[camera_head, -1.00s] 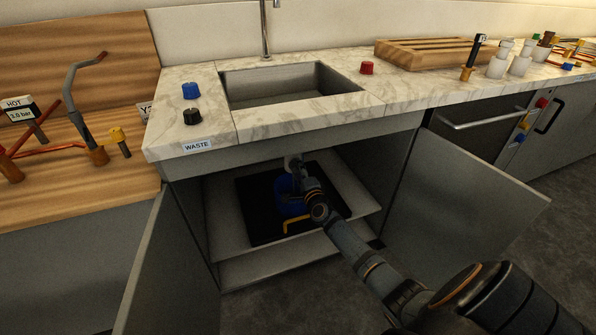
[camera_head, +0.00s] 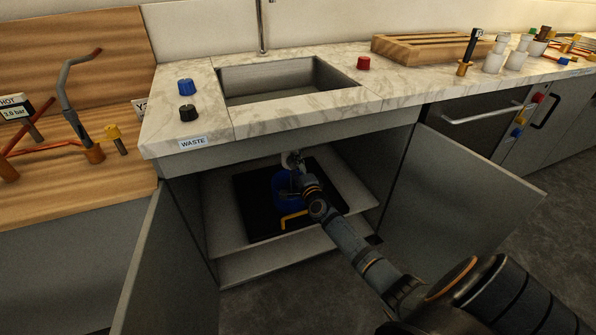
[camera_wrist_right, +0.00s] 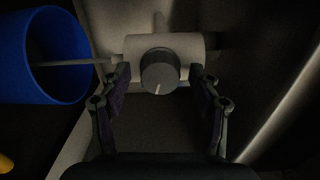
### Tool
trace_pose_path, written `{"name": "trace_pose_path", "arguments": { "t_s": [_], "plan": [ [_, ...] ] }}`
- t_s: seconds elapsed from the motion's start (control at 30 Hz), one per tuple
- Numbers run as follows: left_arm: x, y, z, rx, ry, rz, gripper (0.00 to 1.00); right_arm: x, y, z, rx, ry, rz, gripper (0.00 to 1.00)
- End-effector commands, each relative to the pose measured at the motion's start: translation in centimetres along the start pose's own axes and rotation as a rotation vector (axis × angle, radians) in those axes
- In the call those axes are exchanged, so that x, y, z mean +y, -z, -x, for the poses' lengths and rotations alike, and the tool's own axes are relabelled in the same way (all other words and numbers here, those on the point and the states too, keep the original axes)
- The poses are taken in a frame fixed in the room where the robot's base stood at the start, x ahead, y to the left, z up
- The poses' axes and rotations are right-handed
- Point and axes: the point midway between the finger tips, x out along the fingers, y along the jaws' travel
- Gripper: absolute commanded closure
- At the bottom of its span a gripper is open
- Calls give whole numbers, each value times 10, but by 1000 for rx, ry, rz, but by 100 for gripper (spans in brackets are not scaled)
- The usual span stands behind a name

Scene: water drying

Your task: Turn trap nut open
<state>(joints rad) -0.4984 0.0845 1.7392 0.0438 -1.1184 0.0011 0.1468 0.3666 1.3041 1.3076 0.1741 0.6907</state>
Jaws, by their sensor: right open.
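The trap nut (camera_wrist_right: 159,72) shows in the right wrist view as a dark round knob with a pale mark, on the front of a pale trap body (camera_wrist_right: 190,45). In the head view the pale trap (camera_head: 292,160) is under the sink, partly hidden by my right arm. My right gripper (camera_wrist_right: 164,80) is open, with one finger on each side of the nut; I cannot tell whether they touch it. In the head view my right gripper (camera_head: 297,177) is inside the cabinet, small and dark. My left gripper is not in view.
A blue bucket (camera_wrist_right: 45,50) is left of the trap; it also shows in the head view (camera_head: 285,192) on a black mat (camera_head: 252,215). A yellow handle-like piece (camera_head: 290,219) is in front. Open cabinet doors (camera_head: 165,265) (camera_head: 455,195) stand on both sides.

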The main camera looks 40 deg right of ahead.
Motion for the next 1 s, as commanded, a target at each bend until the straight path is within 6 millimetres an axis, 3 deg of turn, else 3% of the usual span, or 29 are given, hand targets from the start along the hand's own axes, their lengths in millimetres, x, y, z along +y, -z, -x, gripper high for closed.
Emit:
{"name": "trace_pose_path", "arguments": {
  "t_s": [0.17, 0.4, 0.53, 0.7, 1.0],
  "plan": [
    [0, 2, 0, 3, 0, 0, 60, 1, 0, 25, -2, -3, 1, 37],
    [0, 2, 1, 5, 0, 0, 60, 2, 0, 86, -2, -4, 4, 37],
    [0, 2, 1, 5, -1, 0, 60, 2, 0, 107, -1, -4, 3, 37],
    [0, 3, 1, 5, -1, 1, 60, 1, 0, 118, 0, -2, 1, 37],
    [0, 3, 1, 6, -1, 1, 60, 0, 0, 118, 0, -1, 1, 37]
  ]
}}
